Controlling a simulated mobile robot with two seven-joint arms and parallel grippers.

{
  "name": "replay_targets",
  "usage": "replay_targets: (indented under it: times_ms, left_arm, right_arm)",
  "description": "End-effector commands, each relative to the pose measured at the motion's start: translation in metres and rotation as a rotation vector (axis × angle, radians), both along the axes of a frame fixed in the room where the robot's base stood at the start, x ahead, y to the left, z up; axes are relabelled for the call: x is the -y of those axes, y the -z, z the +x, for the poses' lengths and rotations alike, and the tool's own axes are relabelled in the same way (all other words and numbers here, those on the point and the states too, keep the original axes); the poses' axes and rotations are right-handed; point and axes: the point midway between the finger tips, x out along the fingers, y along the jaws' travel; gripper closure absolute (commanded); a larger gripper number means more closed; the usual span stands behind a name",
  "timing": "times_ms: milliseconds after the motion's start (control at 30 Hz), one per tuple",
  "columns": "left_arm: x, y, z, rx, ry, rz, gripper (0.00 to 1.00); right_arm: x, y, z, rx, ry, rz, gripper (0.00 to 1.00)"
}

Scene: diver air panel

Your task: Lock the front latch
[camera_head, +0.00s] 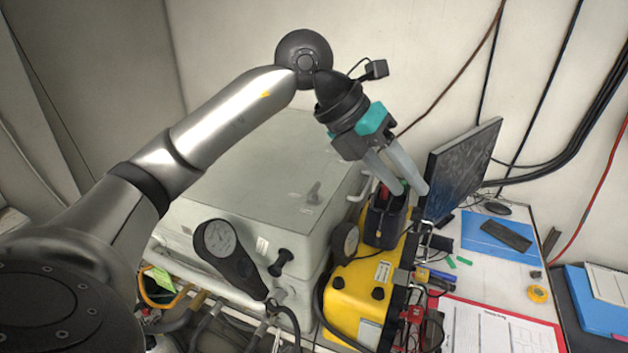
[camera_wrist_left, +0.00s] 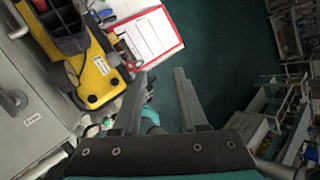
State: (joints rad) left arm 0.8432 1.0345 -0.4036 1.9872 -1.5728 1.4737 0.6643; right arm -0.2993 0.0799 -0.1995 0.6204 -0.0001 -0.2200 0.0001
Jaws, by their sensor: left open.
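A large pale grey cabinet (camera_head: 262,180) stands at the centre left, with a black knob-like fitting (camera_head: 281,262) on its front face. I cannot tell for sure whether this fitting is the front latch, nor its locked state. The cabinet's edge also shows at the left of the left wrist view (camera_wrist_left: 35,125). My left gripper (camera_head: 412,190) is open, pointing down above the black bin and beside the monitor, well apart from the fitting. In the left wrist view its fingers (camera_wrist_left: 158,85) are spread with nothing held between them.
A yellow case (camera_head: 358,300) carries a black bin (camera_head: 384,222) with tools. A monitor (camera_head: 463,165) stands close right of the gripper. A red clipboard (camera_head: 495,325) lies on the white desk.

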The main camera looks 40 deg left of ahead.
Motion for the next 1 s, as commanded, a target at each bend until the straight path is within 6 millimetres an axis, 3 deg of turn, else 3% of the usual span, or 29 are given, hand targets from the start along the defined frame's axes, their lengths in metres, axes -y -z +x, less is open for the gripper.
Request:
replay_targets:
  times_ms: [33, 200, 333, 433, 567, 767, 1000]
  left_arm:
    - [-0.03, -0.007, 0.001, -0.01, -0.067, 0.102, 0.57]
    - [-0.116, -0.026, -0.012, -0.078, -0.291, 0.361, 0.57]
    - [-0.156, -0.04, -0.026, -0.118, -0.416, 0.466, 0.57]
    - [-0.17, -0.045, -0.033, -0.136, -0.464, 0.501, 0.57]
    - [-0.175, -0.04, -0.033, -0.146, -0.477, 0.512, 0.57]
    - [-0.177, -0.01, -0.022, -0.15, -0.474, 0.511, 0.57]
    - [-0.183, 0.037, -0.003, -0.15, -0.472, 0.51, 0.57]
  right_arm:
    - [0.0, -0.001, 0.0, 0.0, 0.0, 0.0, 0.5]
    - [0.0, -0.002, 0.0, 0.0, 0.0, 0.0, 0.5]
    - [0.0, -0.002, 0.0, 0.0, 0.0, 0.0, 0.5]
    - [0.0, -0.002, 0.0, -0.001, 0.0, 0.0, 0.5]
    - [0.0, -0.002, 0.0, -0.001, 0.0, 0.0, 0.5]
    - [0.0, 0.0, 0.0, -0.001, -0.001, 0.0, 0.5]
    - [0.0, -0.001, -0.001, -0.001, -0.001, 0.0, 0.5]
